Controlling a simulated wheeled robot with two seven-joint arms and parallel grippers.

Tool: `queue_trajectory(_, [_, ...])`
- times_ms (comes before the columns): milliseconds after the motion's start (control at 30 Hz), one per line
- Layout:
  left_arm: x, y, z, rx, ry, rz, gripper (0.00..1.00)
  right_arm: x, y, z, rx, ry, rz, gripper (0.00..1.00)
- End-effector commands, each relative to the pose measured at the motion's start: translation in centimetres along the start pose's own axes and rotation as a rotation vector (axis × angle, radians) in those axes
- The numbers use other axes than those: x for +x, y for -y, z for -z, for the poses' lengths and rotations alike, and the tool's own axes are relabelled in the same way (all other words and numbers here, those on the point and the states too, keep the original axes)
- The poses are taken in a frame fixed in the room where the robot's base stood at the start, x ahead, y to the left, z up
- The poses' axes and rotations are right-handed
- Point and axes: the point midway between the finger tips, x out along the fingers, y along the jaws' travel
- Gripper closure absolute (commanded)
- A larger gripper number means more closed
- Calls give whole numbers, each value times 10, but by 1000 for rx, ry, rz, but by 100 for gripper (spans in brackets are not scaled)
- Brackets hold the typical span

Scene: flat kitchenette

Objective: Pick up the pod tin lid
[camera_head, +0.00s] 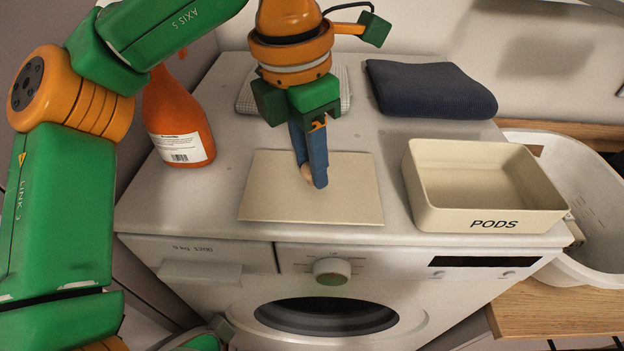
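The pod tin lid (268,190) is a flat cream rectangle lying on the washing machine top. A small wooden knob (307,175) shows at its middle, partly hidden by my fingers. My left gripper (313,176) points down over the lid, with its blue fingers at the knob. One finger covers part of the knob, so I cannot tell whether they grip it or stand open around it. The open cream pod tin (487,222), marked PODS, stands to the right of the lid and looks empty. My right gripper is not in view.
An orange spray bottle (178,120) stands to the left on the washing machine top (215,215). A folded navy towel (430,90) and a light folded cloth (245,98) lie at the back. A white basket (592,190) is at the right.

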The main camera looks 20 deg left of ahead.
Motion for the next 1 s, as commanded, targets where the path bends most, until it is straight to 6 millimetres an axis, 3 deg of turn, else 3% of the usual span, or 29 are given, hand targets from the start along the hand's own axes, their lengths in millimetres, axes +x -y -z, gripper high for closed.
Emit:
queue_trajectory(33, [0,0,0,0,0,0,93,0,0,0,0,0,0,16])
queue_trajectory(67, [0,0,0,0,0,0,100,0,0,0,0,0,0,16])
queue_trajectory(400, [-2,0,-1,0,1,0,100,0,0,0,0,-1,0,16])
queue_trajectory(533, [-17,0,-3,-2,3,-1,100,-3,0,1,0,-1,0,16])
queue_trajectory(600, [-34,0,-5,-1,4,0,100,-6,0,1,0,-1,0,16])
queue_trajectory(667, [-49,11,1,3,6,-4,100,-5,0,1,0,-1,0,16])
queue_trajectory(800, [-97,38,15,2,6,-7,100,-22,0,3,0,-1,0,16])
queue_trajectory(1000, [-124,87,46,3,4,-4,100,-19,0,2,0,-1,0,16])
